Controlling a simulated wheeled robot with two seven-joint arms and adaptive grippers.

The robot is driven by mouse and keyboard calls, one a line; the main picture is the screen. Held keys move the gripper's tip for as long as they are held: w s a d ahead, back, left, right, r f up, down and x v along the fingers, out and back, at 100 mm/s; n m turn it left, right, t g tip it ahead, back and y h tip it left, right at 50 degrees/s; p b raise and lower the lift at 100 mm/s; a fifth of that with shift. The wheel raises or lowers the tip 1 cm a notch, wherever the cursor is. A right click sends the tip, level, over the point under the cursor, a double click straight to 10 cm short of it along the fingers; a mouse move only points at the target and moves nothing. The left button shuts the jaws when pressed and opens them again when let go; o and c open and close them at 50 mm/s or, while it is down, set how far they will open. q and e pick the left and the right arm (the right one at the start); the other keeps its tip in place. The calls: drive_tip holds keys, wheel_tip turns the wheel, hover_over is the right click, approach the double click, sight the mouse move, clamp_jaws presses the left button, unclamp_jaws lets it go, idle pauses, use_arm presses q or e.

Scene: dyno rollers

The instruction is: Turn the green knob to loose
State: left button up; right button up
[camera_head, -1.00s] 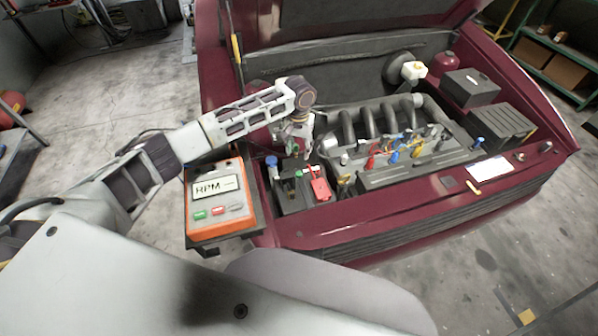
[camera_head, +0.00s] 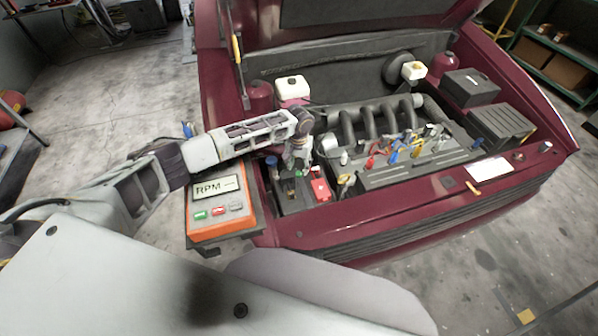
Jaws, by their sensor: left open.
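The green knob (camera_head: 305,172) sits on the dark battery-like box at the left front of the engine bay. Only a small spot of green shows, partly hidden by my left gripper. My left gripper (camera_head: 297,172) points down over that box, with its fingertips at the knob. It is open, and I cannot tell whether the fingers touch the knob. My right gripper is not in view.
A blue knob (camera_head: 271,161) stands just left of the gripper, and a red clamp (camera_head: 320,189) lies just right. The orange RPM meter (camera_head: 215,225) sits below my left forearm. The engine (camera_head: 400,172) with coloured leads is to the right.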

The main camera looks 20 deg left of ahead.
sight(299, 174)
use_arm(q)
drive_tip(key=shift+f, duration=2.25)
drive_tip(key=shift+c, duration=0.3)
clamp_jaws()
